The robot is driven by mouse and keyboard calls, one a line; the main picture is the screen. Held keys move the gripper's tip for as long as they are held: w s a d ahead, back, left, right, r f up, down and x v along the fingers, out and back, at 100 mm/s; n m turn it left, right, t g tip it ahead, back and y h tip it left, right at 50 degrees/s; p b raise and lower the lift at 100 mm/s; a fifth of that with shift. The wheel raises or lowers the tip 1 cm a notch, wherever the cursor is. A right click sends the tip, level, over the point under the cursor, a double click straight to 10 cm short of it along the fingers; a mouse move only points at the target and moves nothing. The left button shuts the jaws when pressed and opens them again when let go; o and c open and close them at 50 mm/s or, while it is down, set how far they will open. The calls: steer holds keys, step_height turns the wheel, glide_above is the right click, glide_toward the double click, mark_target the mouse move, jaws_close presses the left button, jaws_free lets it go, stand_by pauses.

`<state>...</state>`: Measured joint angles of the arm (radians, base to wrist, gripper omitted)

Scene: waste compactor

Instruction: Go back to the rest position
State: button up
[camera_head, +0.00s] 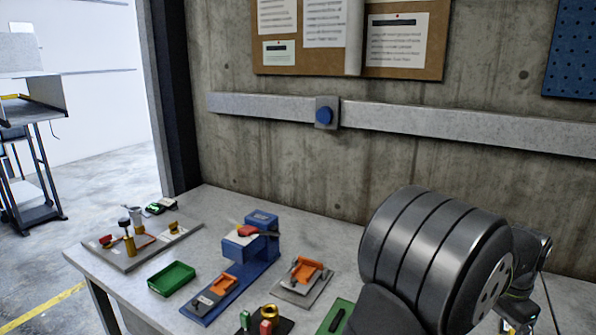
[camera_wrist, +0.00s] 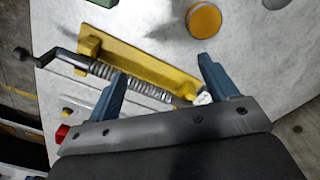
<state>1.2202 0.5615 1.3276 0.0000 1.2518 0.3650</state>
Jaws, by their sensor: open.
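My gripper (camera_wrist: 162,67) is open in the wrist view, with its two blue fingers spread apart and nothing held between them. Beyond the fingers is a yellow bracket (camera_wrist: 150,66) carrying a threaded rod or spring (camera_wrist: 130,82) with a dark crank handle (camera_wrist: 45,58) at its left end. The left finger overlaps part of the rod in the picture; I cannot tell whether they touch. In the head view my dark arm fills the lower right, and the gripper's fingers cannot be made out there.
The grey workbench (camera_head: 215,213) holds a blue compactor (camera_head: 262,243), a green tray (camera_head: 172,278), an orange fixture (camera_head: 306,271) and a board with a yellow post (camera_head: 128,241). A concrete wall (camera_head: 270,160) stands behind. An orange disc (camera_wrist: 203,20) lies beyond the bracket.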

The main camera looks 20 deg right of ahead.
steer(key=w+f, duration=0.3)
steer(key=w, duration=0.1)
steer(key=w+f, duration=0.2)
steer(key=w, duration=0.1)
steer(key=shift+a+f, duration=0.15)
steer(key=shift+f, duration=0.15)
steer(key=f, duration=0.1)
steer(key=w+f, duration=0.1)
steer(key=f, duration=0.1)
steer(key=shift+w, duration=0.15)
steer(key=shift+f, duration=0.55)
stand_by(0.8)
